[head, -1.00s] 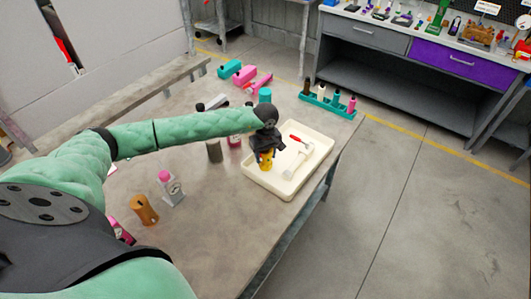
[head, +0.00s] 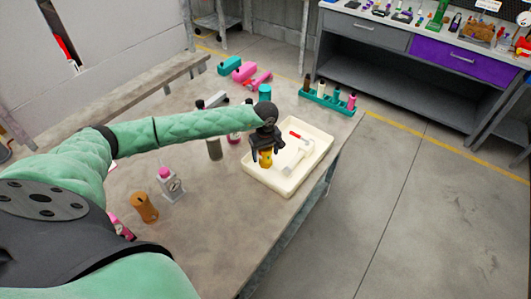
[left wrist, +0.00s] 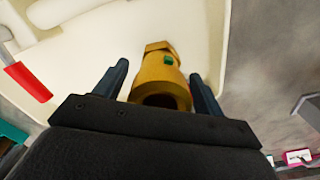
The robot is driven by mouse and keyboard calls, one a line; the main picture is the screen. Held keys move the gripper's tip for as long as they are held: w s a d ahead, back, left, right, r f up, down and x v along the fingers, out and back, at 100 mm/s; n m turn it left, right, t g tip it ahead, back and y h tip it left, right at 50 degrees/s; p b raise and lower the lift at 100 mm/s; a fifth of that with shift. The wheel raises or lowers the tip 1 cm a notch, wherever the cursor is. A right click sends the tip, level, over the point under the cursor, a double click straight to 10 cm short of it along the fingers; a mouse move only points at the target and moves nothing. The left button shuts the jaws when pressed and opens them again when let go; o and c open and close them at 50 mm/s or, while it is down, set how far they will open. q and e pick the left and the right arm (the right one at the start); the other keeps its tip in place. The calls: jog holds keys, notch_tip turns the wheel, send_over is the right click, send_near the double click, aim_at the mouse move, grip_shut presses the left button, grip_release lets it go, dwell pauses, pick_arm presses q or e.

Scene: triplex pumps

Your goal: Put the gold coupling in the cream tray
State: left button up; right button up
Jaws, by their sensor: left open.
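The gold coupling (head: 266,158) is in the cream tray (head: 284,190), near its left side. It also shows in the left wrist view (left wrist: 160,78), a gold hollow piece with a small green mark, over the pale tray floor (left wrist: 95,50). My left gripper (head: 266,150) is above the coupling in the head view. Its two dark fingers (left wrist: 160,90) stand apart on either side of the coupling, with a gap visible on each side. The gripper partly hides the coupling in the head view. My right gripper is not in view.
A red-handled tool (head: 297,135) and a white piece (head: 295,160) lie in the tray. A teal rack of bottles (head: 325,100) stands behind it. A grey cylinder (head: 214,150), a grey bottle (head: 170,186) and an orange-brown part (head: 144,208) stand to the left.

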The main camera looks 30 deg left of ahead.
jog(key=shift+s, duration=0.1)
pick_arm(q)
jog(key=shift+r, duration=0.15)
jog(key=shift+r+b, duration=0.35)
jog(key=shift+r, duration=0.25)
notch_tip(320, 180, up, 4)
jog(key=shift+r+b, duration=0.1)
jog(key=shift+b, duration=0.85)
notch_tip(320, 180, up, 6)
jog(key=b, duration=0.2)
jog(key=shift+r, duration=0.25)
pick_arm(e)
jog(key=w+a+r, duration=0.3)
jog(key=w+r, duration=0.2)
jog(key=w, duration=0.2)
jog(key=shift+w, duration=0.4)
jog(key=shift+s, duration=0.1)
